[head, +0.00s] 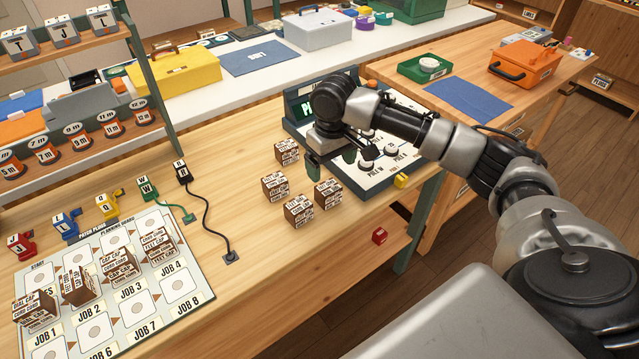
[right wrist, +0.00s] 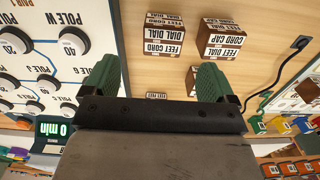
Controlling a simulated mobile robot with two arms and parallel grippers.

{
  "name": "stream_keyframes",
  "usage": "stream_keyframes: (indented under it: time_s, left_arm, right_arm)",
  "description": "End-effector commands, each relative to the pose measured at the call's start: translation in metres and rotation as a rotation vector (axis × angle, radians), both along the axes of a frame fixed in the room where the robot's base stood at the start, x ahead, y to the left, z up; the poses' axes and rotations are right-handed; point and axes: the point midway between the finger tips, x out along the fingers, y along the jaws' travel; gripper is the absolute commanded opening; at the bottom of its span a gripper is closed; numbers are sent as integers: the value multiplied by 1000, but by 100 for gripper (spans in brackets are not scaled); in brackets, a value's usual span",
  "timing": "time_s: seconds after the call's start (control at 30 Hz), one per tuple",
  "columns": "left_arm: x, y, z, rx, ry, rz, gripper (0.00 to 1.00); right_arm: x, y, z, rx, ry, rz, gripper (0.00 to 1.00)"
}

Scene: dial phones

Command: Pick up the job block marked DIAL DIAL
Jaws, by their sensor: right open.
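Several brown job blocks with white labels stand on the wooden bench in the head view: a back one (head: 287,151), a left one (head: 275,184), a front one (head: 298,209) and a right one (head: 327,194). Their labels are too small to read there. My left gripper is not in view.
A dial panel (head: 400,190) lies just right of the blocks. A small yellow cube (head: 400,181) and a red cube (head: 379,236) sit near the bench edge. A black cord (head: 207,215) runs left of the blocks. The planning board (head: 205,290) holds more brown blocks.

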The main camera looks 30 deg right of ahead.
Motion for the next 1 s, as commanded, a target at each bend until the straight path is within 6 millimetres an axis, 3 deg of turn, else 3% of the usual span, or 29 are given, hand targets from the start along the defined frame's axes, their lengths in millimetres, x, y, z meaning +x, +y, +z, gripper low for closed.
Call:
stream_keyframes:
  time_s: [0.2, 0.37, 0.7, 1.0]
  left_arm:
    - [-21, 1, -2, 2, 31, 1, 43]
    - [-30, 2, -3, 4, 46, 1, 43]
    - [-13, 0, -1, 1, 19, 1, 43]
    - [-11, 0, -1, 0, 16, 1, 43]
  right_arm:
    - [-1, 0, -37, -1, 5, 0, 87]
    - [0, 1, -48, -1, 3, 1, 87]
    - [5, 4, -93, -1, 4, 2, 87]
    - [5, 5, -100, -1, 1, 2, 87]
